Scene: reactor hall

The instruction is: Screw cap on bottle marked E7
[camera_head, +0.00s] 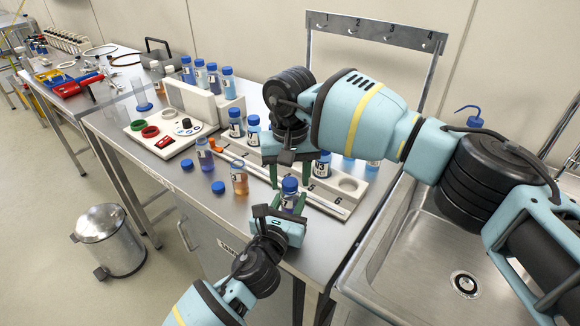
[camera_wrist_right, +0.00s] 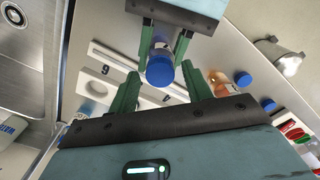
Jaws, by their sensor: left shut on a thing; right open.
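A bottle (camera_head: 288,202) with a white label and a blue cap (camera_head: 290,184) on top is held upright over the front of the bench. Its label is too small to read. My left gripper (camera_head: 287,209) is shut on the bottle's body from the front. My right gripper (camera_head: 290,173) is open just above, its green fingers on either side of the cap. In the right wrist view the blue cap (camera_wrist_right: 159,70) lies between and slightly beyond the right fingers (camera_wrist_right: 160,88), with a gap on both sides. Whether the cap is fully seated cannot be seen.
A pale numbered rack (camera_head: 327,196) with several capped bottles stands behind. An open orange bottle (camera_head: 239,180), an open purple bottle (camera_head: 205,155) and loose blue caps (camera_head: 218,188) stand to the left. A sink (camera_head: 440,240) is at right.

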